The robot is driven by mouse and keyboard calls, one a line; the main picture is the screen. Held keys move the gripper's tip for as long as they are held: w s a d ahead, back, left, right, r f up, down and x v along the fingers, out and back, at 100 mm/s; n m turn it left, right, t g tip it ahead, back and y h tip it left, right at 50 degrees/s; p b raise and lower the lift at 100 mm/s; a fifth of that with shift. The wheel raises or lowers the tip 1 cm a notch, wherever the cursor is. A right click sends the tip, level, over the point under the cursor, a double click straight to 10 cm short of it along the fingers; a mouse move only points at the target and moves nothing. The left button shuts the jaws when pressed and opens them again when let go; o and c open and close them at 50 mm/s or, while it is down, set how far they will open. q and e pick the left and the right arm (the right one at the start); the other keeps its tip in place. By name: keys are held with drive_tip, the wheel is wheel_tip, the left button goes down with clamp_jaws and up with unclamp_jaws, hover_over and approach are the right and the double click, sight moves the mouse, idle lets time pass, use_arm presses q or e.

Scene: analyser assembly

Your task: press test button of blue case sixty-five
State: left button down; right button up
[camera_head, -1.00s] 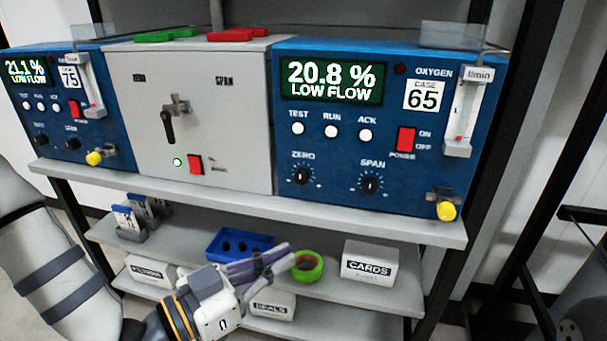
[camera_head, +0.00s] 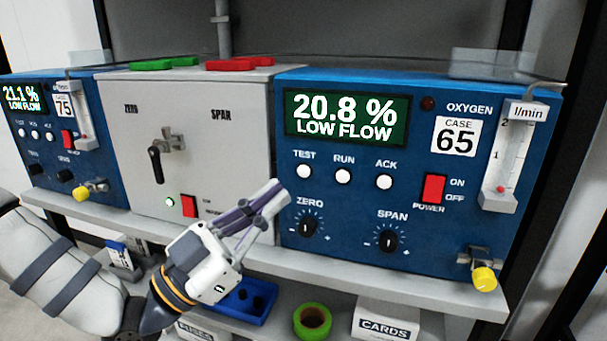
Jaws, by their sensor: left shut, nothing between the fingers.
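The blue case sixty-five (camera_head: 365,223) stands on the shelf at the right, with its label (camera_head: 455,137) reading CASE 65. Its display (camera_head: 347,119) reads 20.8 % LOW FLOW. The white test button (camera_head: 303,171) is the leftmost of three round buttons under the display, beside RUN (camera_head: 343,176) and ACK (camera_head: 384,181). My left gripper (camera_head: 279,191) is shut and empty. In the picture its fingertips lie just below and left of the test button; the exact gap to the panel cannot be told. My right gripper is not in view.
A grey box (camera_head: 188,110) with a black lever (camera_head: 155,165) stands left of case sixty-five. Blue case seventy-five (camera_head: 105,145) is further left. A lower shelf holds a blue tray (camera_head: 240,308), green tape (camera_head: 312,320) and a CARDS box (camera_head: 385,322).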

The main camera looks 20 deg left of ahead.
sight(303, 172)
use_arm(q)
drive_tip(key=shift+w+d+b, duration=0.15)
drive_tip(key=shift+w+b, duration=0.85)
drive_tip(key=shift+w, duration=2.55)
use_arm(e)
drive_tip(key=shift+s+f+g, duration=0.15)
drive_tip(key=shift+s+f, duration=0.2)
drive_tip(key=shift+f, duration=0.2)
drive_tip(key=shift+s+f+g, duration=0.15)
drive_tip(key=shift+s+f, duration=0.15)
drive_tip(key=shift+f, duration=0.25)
use_arm(q)
drive_tip(key=shift+w, duration=0.4)
drive_tip(key=shift+w, duration=0.4)
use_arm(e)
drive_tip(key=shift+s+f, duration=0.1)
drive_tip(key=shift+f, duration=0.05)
use_arm(q)
drive_tip(key=shift+s, duration=0.85)
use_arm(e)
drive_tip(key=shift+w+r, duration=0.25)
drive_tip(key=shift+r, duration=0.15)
